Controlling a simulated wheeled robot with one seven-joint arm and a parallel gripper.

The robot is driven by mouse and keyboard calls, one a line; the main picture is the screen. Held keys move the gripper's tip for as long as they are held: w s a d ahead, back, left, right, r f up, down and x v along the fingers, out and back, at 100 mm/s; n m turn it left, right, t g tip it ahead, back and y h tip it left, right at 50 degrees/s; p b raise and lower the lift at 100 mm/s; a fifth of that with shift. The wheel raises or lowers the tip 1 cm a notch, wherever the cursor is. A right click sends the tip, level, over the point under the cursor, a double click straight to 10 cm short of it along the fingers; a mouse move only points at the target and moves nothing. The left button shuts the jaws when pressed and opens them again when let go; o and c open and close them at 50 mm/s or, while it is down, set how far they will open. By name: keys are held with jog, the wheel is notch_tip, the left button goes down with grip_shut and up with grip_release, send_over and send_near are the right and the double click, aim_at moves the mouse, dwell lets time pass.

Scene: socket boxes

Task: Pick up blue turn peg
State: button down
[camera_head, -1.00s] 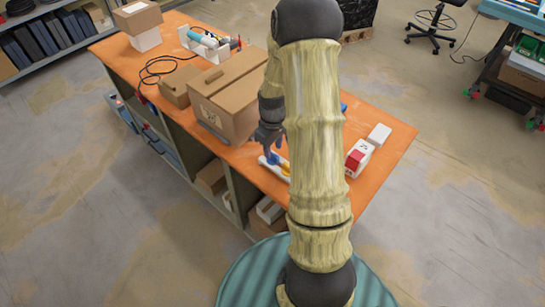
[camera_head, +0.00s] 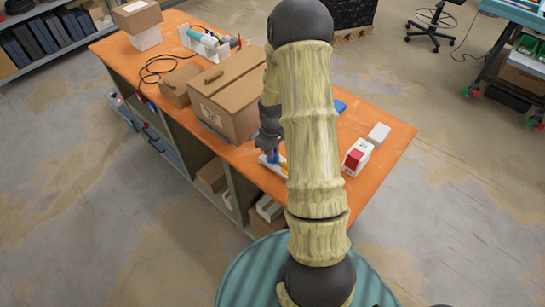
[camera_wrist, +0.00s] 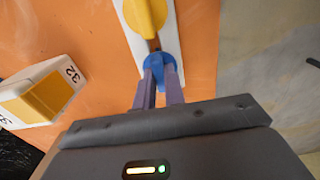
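The blue turn peg (camera_head: 272,157) sits on a white board (camera_head: 265,161) on the orange table, close to its near edge. It also shows in the wrist view (camera_wrist: 158,64), at the lower end of the board, with a yellow peg (camera_wrist: 145,18) beyond it. My gripper (camera_head: 270,147) is right above the blue peg, pointing down. In the wrist view its two purple fingers (camera_wrist: 159,75) reach to the blue peg, one at each side, with a narrow gap between them. Whether they press on it cannot be made out. My arm hides part of the board in the head view.
A cardboard box (camera_head: 228,95) stands close to my gripper on the left. A red and white box (camera_head: 357,157) and a white block (camera_head: 378,134) lie at the right. A white and yellow box marked 32 (camera_wrist: 45,93) is left of my gripper in the wrist view.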

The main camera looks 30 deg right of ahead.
dwell(0.3)
notch_tip(320, 180, up, 10)
jog(key=b, duration=0.1)
dwell(0.4)
dwell(0.4)
